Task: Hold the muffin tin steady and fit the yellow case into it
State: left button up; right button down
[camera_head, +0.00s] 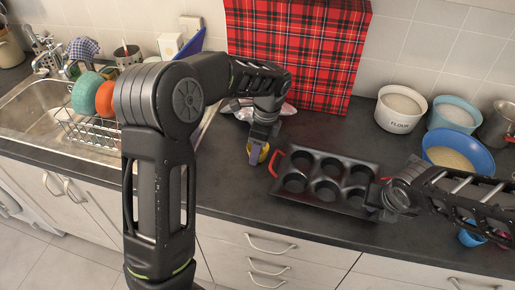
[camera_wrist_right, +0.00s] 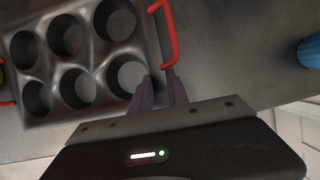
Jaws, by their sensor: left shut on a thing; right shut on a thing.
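The black muffin tin (camera_head: 325,196) with red handles lies on the dark counter, its several cups empty. In the right wrist view the tin (camera_wrist_right: 88,13) fills the upper left. My right gripper (camera_wrist_right: 161,88) is shut on the tin's edge, beside its red handle (camera_wrist_right: 170,35). My left gripper (camera_head: 257,148) is shut on the yellow case (camera_head: 264,153), just left of the tin's left handle and apart from it. The fingers partly hide the case, and whether it touches the counter cannot be told.
Bowls, including a flour bowl (camera_head: 400,109) and a blue bowl (camera_head: 457,152), stand at the right. A red tartan cloth (camera_head: 295,50) hangs behind the tin. A sink with a dish rack (camera_head: 88,135) is at the left. Bare counter (camera_head: 235,190) lies left of the tin.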

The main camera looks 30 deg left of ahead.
pick_arm(q)
jog(key=shift+f, duration=0.1)
jog(key=o, duration=1.3)
notch_tip(320, 180, up, 12)
jog(key=d, duration=0.1)
jog(key=shift+w+d, duration=0.2)
jog(key=shift+d, duration=0.2)
jog(key=shift+o, duration=0.3)
